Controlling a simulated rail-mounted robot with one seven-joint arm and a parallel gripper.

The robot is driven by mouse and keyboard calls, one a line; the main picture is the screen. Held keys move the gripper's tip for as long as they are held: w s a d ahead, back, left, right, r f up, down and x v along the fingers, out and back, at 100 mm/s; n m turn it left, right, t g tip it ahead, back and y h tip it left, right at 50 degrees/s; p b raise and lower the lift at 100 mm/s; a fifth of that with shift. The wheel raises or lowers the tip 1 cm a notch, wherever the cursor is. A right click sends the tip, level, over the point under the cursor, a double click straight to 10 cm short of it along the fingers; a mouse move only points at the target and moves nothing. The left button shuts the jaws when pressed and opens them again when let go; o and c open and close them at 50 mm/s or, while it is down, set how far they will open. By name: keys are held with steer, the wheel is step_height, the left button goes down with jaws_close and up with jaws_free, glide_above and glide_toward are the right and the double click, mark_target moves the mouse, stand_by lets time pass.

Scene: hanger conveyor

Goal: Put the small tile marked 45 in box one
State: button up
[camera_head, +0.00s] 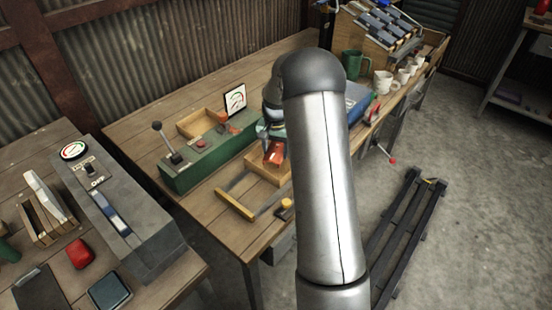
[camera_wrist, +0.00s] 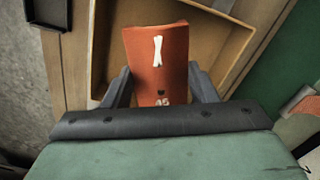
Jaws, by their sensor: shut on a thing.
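An orange-red tile (camera_wrist: 157,55) with a white stroke-shaped mark and the number 45 is between the two grey fingers of my gripper (camera_wrist: 161,80) in the wrist view. The gripper is shut on it. Below it in the wrist view is an open wooden box (camera_wrist: 97,45), and the tile overlaps the opening. In the head view, the tile (camera_head: 275,152) shows red at the box (camera_head: 262,170), under my gripper (camera_head: 270,138), which my arm partly hides. I cannot tell whether the tile touches the box floor. No box number is readable.
A green machine (camera_head: 205,160) with a lever stands beside the box. A second wooden box (camera_head: 200,122) lies behind it. A yellow-edged bar (camera_head: 234,204) lies on the bench in front. A grey console (camera_head: 125,220) stands at left. Mugs (camera_head: 383,82) stand at the back right.

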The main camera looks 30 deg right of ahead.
mark_target(276, 151)
steer(key=shift+w+d+f+b, duration=0.15)
steer(key=shift+f+b, duration=0.35)
steer(key=shift+f, duration=0.5)
steer(key=shift+w+d+f+b, duration=0.1)
steer(key=shift+f+b, duration=0.35)
steer(key=shift+f, duration=0.5)
steer(key=shift+f, duration=0.2)
steer(key=o, duration=1)
